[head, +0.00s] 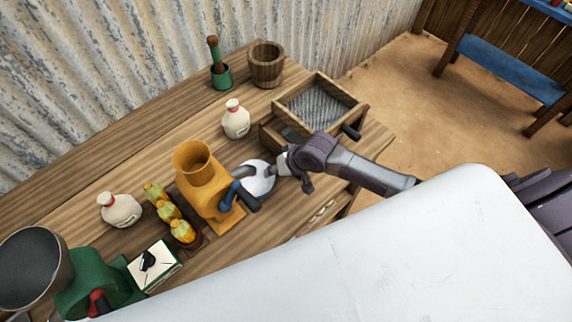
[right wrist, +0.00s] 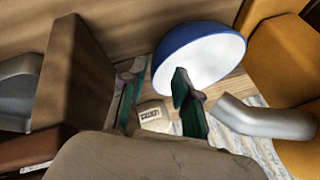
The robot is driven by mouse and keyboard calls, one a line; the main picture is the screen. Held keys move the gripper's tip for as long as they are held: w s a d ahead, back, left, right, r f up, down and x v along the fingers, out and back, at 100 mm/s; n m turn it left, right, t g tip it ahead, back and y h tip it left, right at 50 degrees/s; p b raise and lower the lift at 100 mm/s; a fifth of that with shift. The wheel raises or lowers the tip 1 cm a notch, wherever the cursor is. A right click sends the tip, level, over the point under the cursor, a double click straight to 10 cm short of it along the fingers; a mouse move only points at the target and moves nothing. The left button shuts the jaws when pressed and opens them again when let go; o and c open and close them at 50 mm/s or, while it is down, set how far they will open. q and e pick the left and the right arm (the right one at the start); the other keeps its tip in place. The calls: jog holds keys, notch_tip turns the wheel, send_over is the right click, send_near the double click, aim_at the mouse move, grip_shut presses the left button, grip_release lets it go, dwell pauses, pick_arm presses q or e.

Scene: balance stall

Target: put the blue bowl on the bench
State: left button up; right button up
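The blue bowl (head: 262,182) shows mostly its white inside in the head view, under the spout of a yellow grinder. In the right wrist view the bowl (right wrist: 205,62) shows its blue outside and white inside. My right gripper (head: 284,165) is at the bowl's right side in the head view. In the right wrist view its fingers (right wrist: 157,82) are apart, one over the inside of the bowl and one outside the rim. I cannot tell whether they touch it. The wooden bench (head: 290,215) runs along the metal wall. My left gripper is not in view.
The yellow grinder (head: 196,180) stands close left of the bowl. A wooden box with a ridged grey panel (head: 316,106) is behind my right gripper. A white sack (head: 236,120), wooden bucket (head: 267,66), corn cobs (head: 170,212) and green grinder (head: 90,278) stand along the bench.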

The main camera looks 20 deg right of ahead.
jog(key=v, duration=0.9)
jog(key=shift+r+b, duration=0.35)
jog(key=shift+s, duration=0.15)
jog(key=s+d+n+g+h, duration=0.1)
jog(key=s+n+h, duration=0.1)
jog(key=s, duration=0.7)
jog(key=s+d+n+g+h, duration=0.1)
jog(key=s+d+h, duration=0.1)
jog(key=s, duration=0.6)
notch_tip(320, 180, down, 32)
jog(key=s+b, duration=0.2)
jog(key=b, duration=0.2)
jog(key=s+d+f+g+b, duration=0.2)
jog(key=s+f, duration=1.3)
jog(key=f, duration=0.1)
jog(key=shift+s+d+f+n, duration=0.25)
jog(key=shift+s+n, duration=0.1)
jog(key=shift+n, duration=0.05)
